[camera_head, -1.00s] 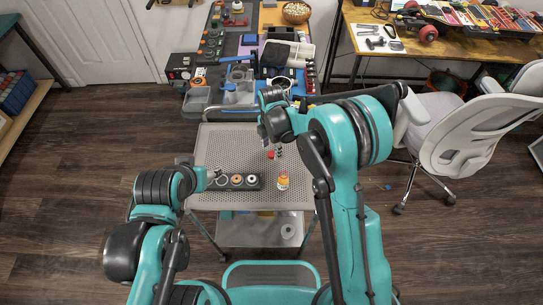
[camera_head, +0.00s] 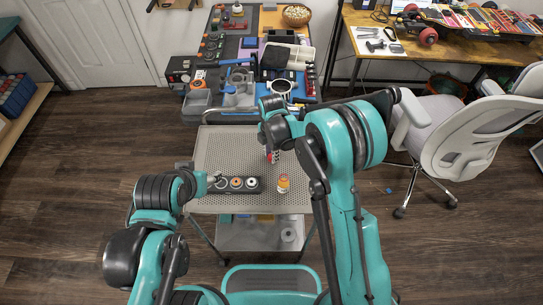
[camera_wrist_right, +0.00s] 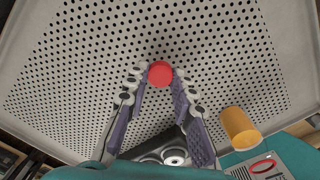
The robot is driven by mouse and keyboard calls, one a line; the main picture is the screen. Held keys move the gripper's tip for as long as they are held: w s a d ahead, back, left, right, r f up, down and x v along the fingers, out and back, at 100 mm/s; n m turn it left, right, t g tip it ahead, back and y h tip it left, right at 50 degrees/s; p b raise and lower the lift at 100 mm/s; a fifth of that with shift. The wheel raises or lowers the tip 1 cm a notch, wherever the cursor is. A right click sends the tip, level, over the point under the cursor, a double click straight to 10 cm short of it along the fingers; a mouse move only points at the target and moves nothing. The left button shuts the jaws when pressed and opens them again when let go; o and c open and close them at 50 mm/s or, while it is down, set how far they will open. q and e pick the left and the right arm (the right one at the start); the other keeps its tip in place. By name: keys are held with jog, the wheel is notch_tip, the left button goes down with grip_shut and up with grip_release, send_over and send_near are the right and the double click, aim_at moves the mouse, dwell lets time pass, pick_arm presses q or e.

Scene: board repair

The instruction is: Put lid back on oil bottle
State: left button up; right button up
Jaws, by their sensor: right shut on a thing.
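The red lid (camera_wrist_right: 160,73) is between the fingertips of my right gripper (camera_wrist_right: 160,76), which is shut on it. In the head view, the lid's red (camera_head: 272,157) shows at the fingers of the right gripper (camera_head: 271,154), over the cart top. The orange oil bottle (camera_head: 283,184) stands apart from the lid, nearer me; its orange side (camera_wrist_right: 240,128) shows at lower right in the right wrist view. The bottle's mouth is not clear. My left gripper (camera_head: 212,180) is at the left end of a black holder; its fingers are too small to read.
The perforated cart top (camera_head: 225,150) has free room around the bottle. The black holder (camera_head: 252,185) with round parts lies left of the bottle. A crowded workbench (camera_head: 215,95) stands behind, and a grey chair (camera_head: 460,140) is at the right.

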notch_tip(320, 180, up, 4)
jog(key=shift+f+p, duration=0.1)
jog(key=shift+p, duration=0.9)
jog(key=d+r+p, duration=0.3)
jog(key=d+r, duration=0.4)
jog(key=d, duration=0.4)
jog(key=shift+w+d, duration=0.2)
jog(key=shift+d, duration=0.15)
jog(key=shift+r, duration=0.1)
jog(key=s+d+m, duration=0.3)
jog(key=s+m, duration=0.1)
jog(key=m, duration=0.8)
jog(key=s+d+m, duration=0.3)
jog(key=s+m, duration=0.2)
jog(key=m, duration=0.8)
jog(key=shift+s+r+m, duration=0.2)
jog(key=shift+s+m, duration=0.1)
